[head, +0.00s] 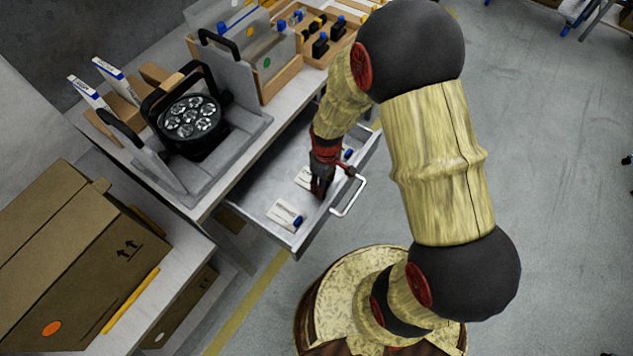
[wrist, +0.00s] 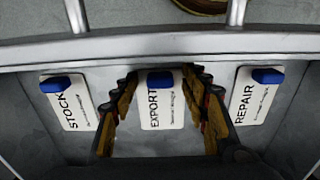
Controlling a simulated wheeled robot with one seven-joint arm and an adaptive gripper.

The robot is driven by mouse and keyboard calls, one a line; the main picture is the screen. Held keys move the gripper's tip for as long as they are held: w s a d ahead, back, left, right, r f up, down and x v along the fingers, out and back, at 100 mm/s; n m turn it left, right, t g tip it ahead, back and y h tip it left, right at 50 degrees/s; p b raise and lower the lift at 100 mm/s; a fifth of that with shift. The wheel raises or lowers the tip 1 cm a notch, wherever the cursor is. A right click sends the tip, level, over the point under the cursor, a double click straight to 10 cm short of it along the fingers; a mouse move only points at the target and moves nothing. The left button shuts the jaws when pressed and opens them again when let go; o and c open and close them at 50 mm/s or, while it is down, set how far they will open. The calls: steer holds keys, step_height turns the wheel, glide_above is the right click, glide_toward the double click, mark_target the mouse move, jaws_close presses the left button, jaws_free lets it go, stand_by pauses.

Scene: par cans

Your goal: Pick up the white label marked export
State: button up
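The white export label (wrist: 158,108), with black lettering and a blue piece (wrist: 160,81) at its top end, lies in the open drawer. It is the middle of three labels in the wrist view. My gripper (wrist: 160,76) is open, with one finger on each side of this label. A small gap shows between the label and each finger, so it is not gripped. In the head view my gripper (head: 320,188) points down into the drawer and partly hides the middle label (head: 303,177). How high the fingertips are above the drawer floor is hard to tell.
The stock label (wrist: 72,110) lies to the left and the repair label (wrist: 252,103) to the right, outside my fingers. The drawer's front wall (wrist: 220,46) and its handle (head: 349,198) are close. The workbench with a par can (head: 190,122) stands beside the drawer.

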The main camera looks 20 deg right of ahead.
steer(key=shift+c, duration=1.1)
steer(key=c, duration=0.6)
steer(key=shift+o, duration=0.2)
